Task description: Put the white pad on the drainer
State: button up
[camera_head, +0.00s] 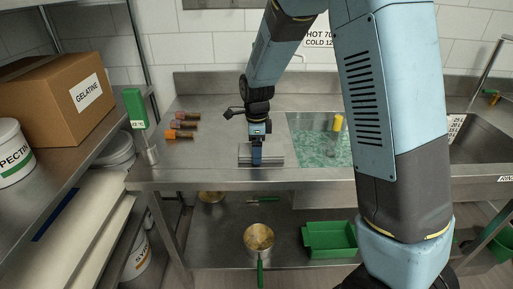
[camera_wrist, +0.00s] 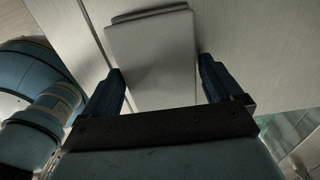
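In the wrist view a pale, flat slab with rounded corners, which I take for the white pad (camera_wrist: 152,50), lies between and beyond my fingertips, with a dark shadow along its far edge. My gripper (camera_wrist: 165,85) has its two dark blue fingers spread wide, one toward each side of the slab; I see no clear grip on it. In the head view my gripper (camera_head: 256,163) points down over a small grey metal plate or rack (camera_head: 274,158) on the counter, left of the sink. I cannot tell whether this is the drainer. The pad is not distinct there.
The sink basin (camera_head: 306,150) with green contents and a yellow-topped item (camera_head: 337,123) is right of my gripper. Several brown-orange pieces (camera_head: 181,125) lie left on the steel counter (camera_head: 215,177). A shelf with a carton (camera_head: 45,110) is further left.

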jog(key=shift+o, duration=0.5)
jog(key=shift+r, duration=0.1)
jog(key=shift+r, duration=0.25)
notch_tip(320, 180, up, 12)
jog(key=shift+f, duration=0.2)
jog(key=s+d+r+n+t, duration=0.2)
jog(key=s+d+r+n, duration=0.4)
jog(key=s+d, duration=0.25)
jog(key=s+d+r+n+t, duration=0.2)
jog(key=s+d+r+n, duration=0.45)
jog(key=s+d, duration=0.2)
jog(key=s+d+f+n+t, duration=0.1)
jog(key=s+d+n, duration=0.1)
jog(key=s+n, duration=0.4)
jog(key=s, duration=0.2)
jog(key=shift+s+d+t, duration=0.3)
jog(key=shift+s+d, duration=0.05)
jog(key=shift+d, duration=0.05)
